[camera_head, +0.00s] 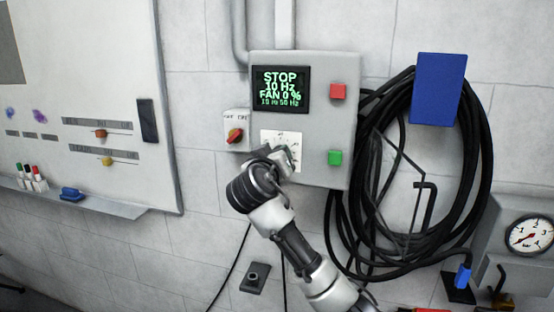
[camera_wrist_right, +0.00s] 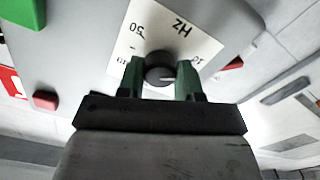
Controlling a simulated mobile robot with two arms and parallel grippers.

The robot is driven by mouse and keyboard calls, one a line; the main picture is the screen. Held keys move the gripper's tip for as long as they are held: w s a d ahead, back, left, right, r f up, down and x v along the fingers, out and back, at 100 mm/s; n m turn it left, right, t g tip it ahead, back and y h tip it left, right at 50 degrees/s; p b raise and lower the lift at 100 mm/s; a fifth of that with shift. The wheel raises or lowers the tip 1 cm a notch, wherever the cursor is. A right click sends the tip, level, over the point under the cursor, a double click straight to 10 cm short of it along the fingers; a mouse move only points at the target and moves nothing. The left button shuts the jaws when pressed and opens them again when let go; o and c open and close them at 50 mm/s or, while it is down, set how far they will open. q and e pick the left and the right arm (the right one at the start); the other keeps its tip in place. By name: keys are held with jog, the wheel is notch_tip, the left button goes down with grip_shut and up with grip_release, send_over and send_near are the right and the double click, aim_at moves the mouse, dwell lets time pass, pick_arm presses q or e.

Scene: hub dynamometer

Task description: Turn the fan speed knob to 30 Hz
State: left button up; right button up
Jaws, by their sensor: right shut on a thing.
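The grey control box (camera_head: 313,70) is on the wall, and its screen (camera_head: 281,89) reads STOP, 10 Hz, FAN 0 %, with a 10 to 50 Hz line below. The white Hz dial plate (camera_head: 296,138) is on its lower left, mostly behind my right gripper (camera_head: 279,158). In the right wrist view the dark round fan speed knob (camera_wrist_right: 159,70) sits on the plate (camera_wrist_right: 143,17), its white mark pointing toward the 10. My right gripper (camera_wrist_right: 160,75) is shut on the knob, one green finger at each side. My left gripper is not in view.
A red button (camera_head: 338,91) and a green button (camera_head: 335,158) are on the box's right side. Black cable coils (camera_head: 482,150) hang at right; a whiteboard (camera_head: 95,75) is at left.

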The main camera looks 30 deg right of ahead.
jog(key=shift+m+b, duration=7.55)
jog(key=shift+m, duration=4.05)
jog(key=o, duration=0.9)
